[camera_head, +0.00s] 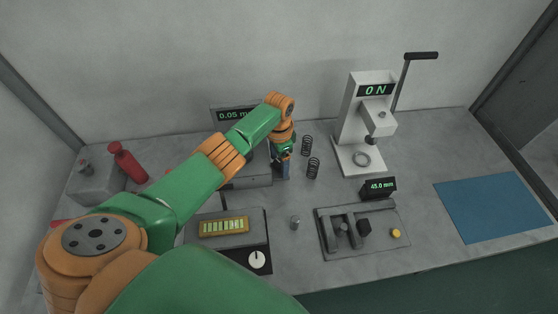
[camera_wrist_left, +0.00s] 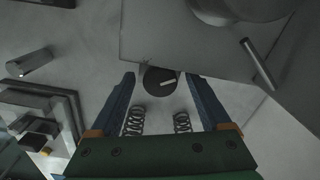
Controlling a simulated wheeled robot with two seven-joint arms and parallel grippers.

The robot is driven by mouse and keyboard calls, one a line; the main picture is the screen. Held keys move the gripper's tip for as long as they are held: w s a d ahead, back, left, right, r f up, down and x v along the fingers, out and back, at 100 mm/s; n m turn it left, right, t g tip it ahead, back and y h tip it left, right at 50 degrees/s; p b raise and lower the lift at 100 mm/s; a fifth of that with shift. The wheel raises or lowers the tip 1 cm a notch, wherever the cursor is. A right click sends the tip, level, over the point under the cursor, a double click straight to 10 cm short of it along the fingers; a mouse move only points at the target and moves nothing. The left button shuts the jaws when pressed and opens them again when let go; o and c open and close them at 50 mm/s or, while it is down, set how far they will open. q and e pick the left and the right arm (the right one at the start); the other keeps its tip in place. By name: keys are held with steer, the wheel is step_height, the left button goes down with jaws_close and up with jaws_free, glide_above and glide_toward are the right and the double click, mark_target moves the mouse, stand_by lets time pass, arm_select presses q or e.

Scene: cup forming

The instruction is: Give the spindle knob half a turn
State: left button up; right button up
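In the left wrist view, a dark round knob (camera_wrist_left: 153,83) with a white pointer mark sits at the edge of a grey housing (camera_wrist_left: 185,50); I take it for the spindle knob. My left gripper (camera_wrist_left: 160,77) is open, with one blue finger on each side of the knob and a visible gap on both sides. Nothing is held. In the head view my left gripper (camera_head: 282,168) points down at the right end of a grey unit (camera_head: 248,182), behind which stands a 0.05 mm display (camera_head: 228,114). The knob is hidden there. My right gripper is not in view.
Two coil springs (camera_head: 307,145) (camera_head: 313,168) stand just right of my gripper. A white press (camera_head: 350,130) with a lever stands farther right. A fixture plate (camera_head: 382,246), a small metal cylinder (camera_head: 295,223) and a dial box (camera_head: 257,260) lie nearer. The blue mat (camera_head: 490,205) is bare.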

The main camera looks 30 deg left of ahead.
mark_target(280, 162)
arm_select(q)
step_height(280, 162, up, 7)
steer(key=shift+r+p, duration=0.1)
steer(key=shift+p, duration=0.6)
steer(key=m+b, duration=0.2)
steer(key=f+m+b, duration=0.1)
steer(key=b, duration=0.2)
steer(key=f+m+b, duration=0.1)
steer(key=m+b, duration=0.1)
steer(key=shift+w+m, duration=0.2)
steer(key=shift+m, duration=0.1)
steer(key=shift+f+m, duration=0.15)
steer(key=shift+m, duration=0.15)
step_height(280, 162, down, 6)
steer(key=shift+d+r+p, duration=0.1)
steer(key=shift+p, duration=0.2)
steer(key=shift+s, duration=0.1)
jaws_close()
